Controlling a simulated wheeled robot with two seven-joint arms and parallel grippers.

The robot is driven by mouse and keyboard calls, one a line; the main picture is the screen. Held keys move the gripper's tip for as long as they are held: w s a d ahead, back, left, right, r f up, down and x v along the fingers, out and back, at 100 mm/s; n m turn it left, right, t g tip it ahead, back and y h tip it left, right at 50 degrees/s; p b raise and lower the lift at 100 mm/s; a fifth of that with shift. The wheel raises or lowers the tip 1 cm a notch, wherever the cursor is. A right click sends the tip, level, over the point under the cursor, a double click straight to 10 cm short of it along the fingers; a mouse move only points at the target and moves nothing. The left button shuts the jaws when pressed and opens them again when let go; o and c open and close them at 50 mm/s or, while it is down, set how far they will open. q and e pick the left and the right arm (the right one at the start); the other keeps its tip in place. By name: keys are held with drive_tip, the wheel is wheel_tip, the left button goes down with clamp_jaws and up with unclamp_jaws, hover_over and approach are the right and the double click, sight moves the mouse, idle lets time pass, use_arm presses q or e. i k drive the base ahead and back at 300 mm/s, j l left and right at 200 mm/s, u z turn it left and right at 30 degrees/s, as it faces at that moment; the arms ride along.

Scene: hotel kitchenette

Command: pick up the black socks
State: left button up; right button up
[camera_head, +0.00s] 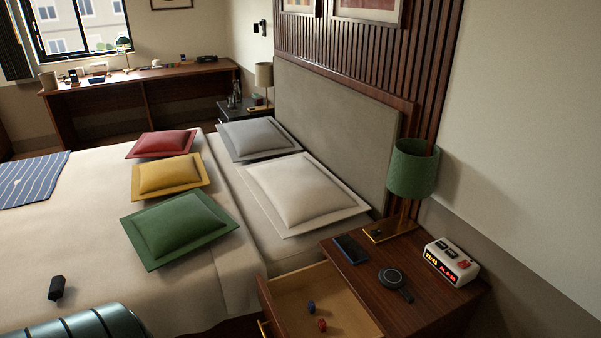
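A small black bundle (57,287), which looks like the black socks, lies on the white bed cover (95,250) near the left front. It is small and dark, so its folds cannot be made out. A glossy dark teal ribbed object (85,325) is just in front of it, cut off by the bottom edge. Neither of my grippers is in view.
Green (180,226), yellow (168,176) and red (162,143) cushions lie on the bed. At right, a nightstand (370,300) has an open drawer (290,291) holding small blue and red items. Bare cover surrounds the bundle's far side.

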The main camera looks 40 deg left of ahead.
sight(58, 287)
drive_tip(key=u, duration=2.95)
